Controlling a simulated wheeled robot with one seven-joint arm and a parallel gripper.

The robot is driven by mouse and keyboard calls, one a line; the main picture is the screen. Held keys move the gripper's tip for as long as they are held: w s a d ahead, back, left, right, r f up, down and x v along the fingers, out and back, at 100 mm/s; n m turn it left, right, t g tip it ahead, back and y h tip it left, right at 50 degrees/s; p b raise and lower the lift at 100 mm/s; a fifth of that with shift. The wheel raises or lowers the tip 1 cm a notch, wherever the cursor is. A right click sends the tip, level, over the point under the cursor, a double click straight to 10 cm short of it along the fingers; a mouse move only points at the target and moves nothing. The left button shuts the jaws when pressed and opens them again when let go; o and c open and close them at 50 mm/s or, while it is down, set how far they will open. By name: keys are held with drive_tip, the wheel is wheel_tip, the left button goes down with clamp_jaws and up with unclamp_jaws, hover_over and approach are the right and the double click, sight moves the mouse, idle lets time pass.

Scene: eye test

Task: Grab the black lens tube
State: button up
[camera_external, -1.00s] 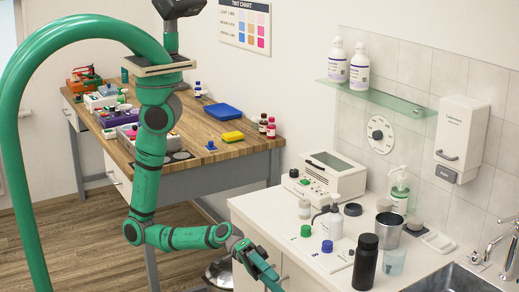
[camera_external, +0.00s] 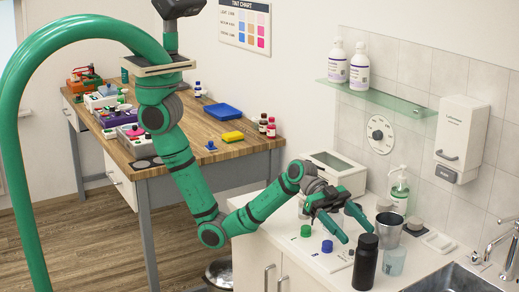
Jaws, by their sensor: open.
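A tall black cylinder (camera_external: 365,264), which looks like the black lens tube, stands upright near the front edge of the white counter (camera_external: 290,258). My gripper (camera_external: 358,235) is over the counter, its two green fingers spread apart and pointing down to the right. The fingertips appear just behind and left of the cylinder's top in the picture. Nothing shows between the fingers. I cannot tell the exact gap or height between the fingertips and the cylinder.
A clear bluish cup (camera_external: 394,262) and a metal cup (camera_external: 388,232) stand close right of the cylinder. Blue (camera_external: 327,246) and green (camera_external: 306,231) caps lie to its left. A white box-shaped device (camera_external: 335,170) stands behind my gripper. A sink (camera_external: 450,280) is at right.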

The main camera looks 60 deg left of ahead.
sight(373, 249)
drive_tip(key=x, duration=0.5)
drive_tip(key=shift+w+x, duration=0.15)
drive_tip(key=shift+x, duration=1.15)
drive_tip(key=shift+w+x, duration=0.2)
drive_tip(key=shift+x, duration=1.05)
drive_tip(key=shift+f, duration=0.15)
drive_tip(key=shift+c, duration=0.3)
drive_tip(key=c, duration=1.5)
drive_tip(key=shift+o, duration=0.2)
